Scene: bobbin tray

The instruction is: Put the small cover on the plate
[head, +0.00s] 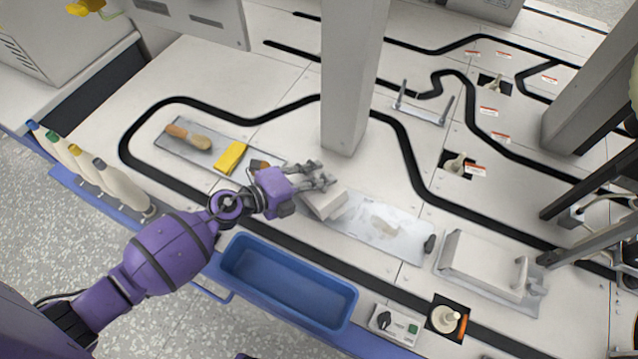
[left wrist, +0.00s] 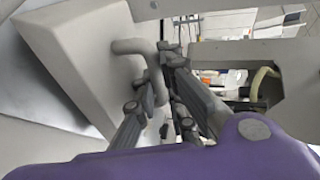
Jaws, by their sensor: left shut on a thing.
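The small cover (head: 326,202) is a pale box-shaped lid with a looped handle. My left gripper (head: 318,178) is shut on this handle, and the grip shows closely in the left wrist view (left wrist: 158,85). There the cover's pale body (left wrist: 75,60) fills the left side and looks tilted. In the head view the cover is over the left end of a shiny metal plate (head: 405,240) with a whitish patch in its middle. I cannot tell whether the cover touches the plate. My right gripper is not in view.
A larger pale cover (head: 488,262) stands to the right of the plate. A blue tray (head: 290,285) sits in front. Left are a sponge (head: 231,157), a brush (head: 190,138) and several bottles (head: 118,183). A grey post (head: 348,75) rises behind the plate.

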